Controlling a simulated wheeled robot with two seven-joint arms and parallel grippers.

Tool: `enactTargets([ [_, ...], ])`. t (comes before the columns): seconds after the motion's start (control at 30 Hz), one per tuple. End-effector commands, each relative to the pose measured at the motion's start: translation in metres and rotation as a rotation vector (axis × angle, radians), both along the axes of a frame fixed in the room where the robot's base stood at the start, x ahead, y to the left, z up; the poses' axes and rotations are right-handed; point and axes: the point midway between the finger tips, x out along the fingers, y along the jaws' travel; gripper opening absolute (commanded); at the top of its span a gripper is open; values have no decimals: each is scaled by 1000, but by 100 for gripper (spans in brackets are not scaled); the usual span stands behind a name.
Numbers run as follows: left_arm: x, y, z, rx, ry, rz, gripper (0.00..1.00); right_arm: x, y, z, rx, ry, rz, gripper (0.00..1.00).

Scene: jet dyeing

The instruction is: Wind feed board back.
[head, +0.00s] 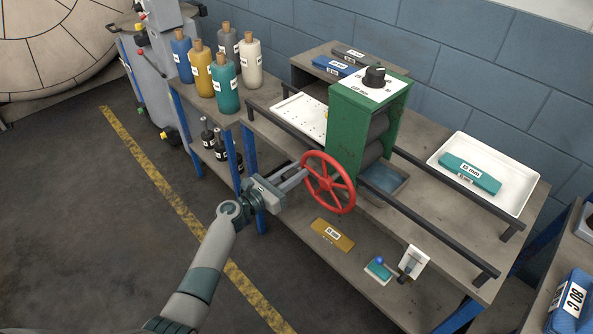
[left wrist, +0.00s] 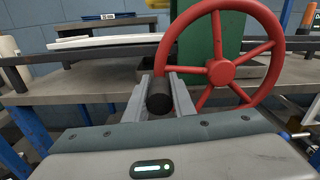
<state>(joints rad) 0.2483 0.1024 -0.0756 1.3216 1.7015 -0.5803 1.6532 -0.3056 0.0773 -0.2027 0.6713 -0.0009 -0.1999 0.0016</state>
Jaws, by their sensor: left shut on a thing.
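The red handwheel (head: 329,183) is on the near side of the green roller machine (head: 352,125). My left gripper (head: 300,174) reaches it from the left. In the left wrist view, its two fingers (left wrist: 158,96) are shut around the wheel's black handle (left wrist: 158,94), at the rim's left side. The white feed board (head: 301,117) lies on dark rails left of the machine. Its right end is hidden behind the green housing. It also shows as a white slab in the left wrist view (left wrist: 105,40). My right gripper is in neither view.
Dark rails (head: 440,230) run on to the right of the machine. A white tray (head: 520,200) with a teal labelled fabric piece (head: 470,174) stands at the right. Several bottles (head: 227,85) stand at the left. A yellow-brown labelled piece (head: 332,236) lies on the lower shelf.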

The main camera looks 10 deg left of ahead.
Motion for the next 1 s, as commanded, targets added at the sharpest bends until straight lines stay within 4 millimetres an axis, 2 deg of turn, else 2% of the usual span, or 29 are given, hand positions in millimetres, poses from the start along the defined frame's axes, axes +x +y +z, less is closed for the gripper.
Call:
enactTargets([
  [0.2,0,1,-2,3,1,2,0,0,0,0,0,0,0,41],
  [0.23,0,1,-2,3,1,2,30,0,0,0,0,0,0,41],
  [0.3,0,1,-1,3,1,1,41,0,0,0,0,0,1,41],
  [0.73,-4,3,-1,3,0,0,41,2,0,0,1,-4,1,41],
  [1.0,-28,20,-2,4,0,1,41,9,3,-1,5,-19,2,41],
])
